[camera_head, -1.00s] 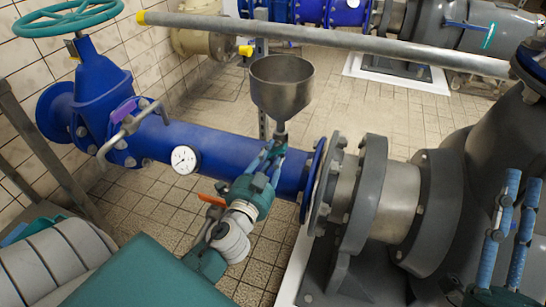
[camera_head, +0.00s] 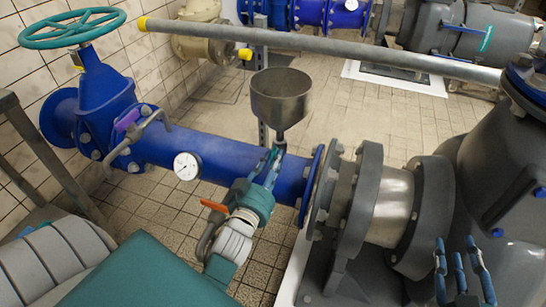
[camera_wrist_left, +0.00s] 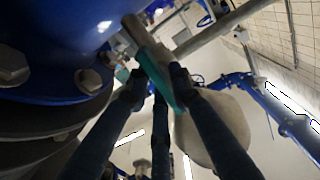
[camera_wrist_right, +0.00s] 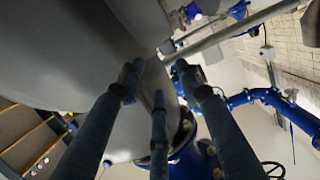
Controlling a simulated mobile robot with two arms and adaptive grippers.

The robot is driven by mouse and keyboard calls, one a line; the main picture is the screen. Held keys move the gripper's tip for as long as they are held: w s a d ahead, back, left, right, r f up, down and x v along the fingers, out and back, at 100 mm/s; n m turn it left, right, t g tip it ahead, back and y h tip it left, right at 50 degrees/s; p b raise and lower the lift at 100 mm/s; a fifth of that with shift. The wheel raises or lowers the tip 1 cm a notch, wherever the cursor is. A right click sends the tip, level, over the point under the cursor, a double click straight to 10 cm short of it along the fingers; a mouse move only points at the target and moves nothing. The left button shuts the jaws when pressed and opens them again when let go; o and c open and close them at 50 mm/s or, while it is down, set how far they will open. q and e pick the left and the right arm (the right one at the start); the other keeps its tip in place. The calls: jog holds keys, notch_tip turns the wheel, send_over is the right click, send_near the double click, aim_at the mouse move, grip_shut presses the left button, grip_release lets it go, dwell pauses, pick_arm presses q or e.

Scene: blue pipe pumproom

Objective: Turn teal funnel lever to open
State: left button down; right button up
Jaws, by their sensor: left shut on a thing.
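The grey metal funnel (camera_head: 281,95) stands upright above the blue pipe. Its thin stem runs down behind my left gripper (camera_head: 274,158). In the left wrist view the funnel (camera_wrist_left: 215,125) is seen from below, and the teal lever (camera_wrist_left: 160,72) runs between the fingers of my left gripper (camera_wrist_left: 160,75), which are shut on it. In the head view the lever is mostly hidden by the fingers. My right gripper (camera_head: 464,250) is at the lower right, away from the funnel. Its fingers are apart, with nothing held between them in the right wrist view (camera_wrist_right: 157,72).
The blue pipe (camera_head: 235,168) carries a white gauge (camera_head: 186,166). A blue valve with a teal handwheel (camera_head: 73,27) is at the left. An orange handle (camera_head: 215,205) sits left of my left wrist. Large grey pump flanges (camera_head: 350,220) stand between my grippers.

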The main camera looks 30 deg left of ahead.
pick_arm(q)
jog(key=shift+d+f+n+p, duration=0.15)
jog(key=shift+d+n+p, duration=0.15)
jog(key=shift+n, duration=0.3)
pick_arm(e)
notch_tip(320, 180, down, 6)
jog(key=s+d+g+h, duration=0.1)
jog(key=s+g, duration=0.1)
jog(key=g, duration=0.1)
jog(key=shift+s+d, duration=0.2)
jog(key=shift+s, duration=0.15)
pick_arm(q)
jog(key=c, duration=1.7)
grip_release()
jog(key=shift+o, duration=0.2)
pick_arm(e)
jog(key=shift+d, duration=0.1)
pick_arm(q)
jog(key=shift+a, duration=0.15)
pick_arm(e)
jog(key=shift+r, duration=0.1)
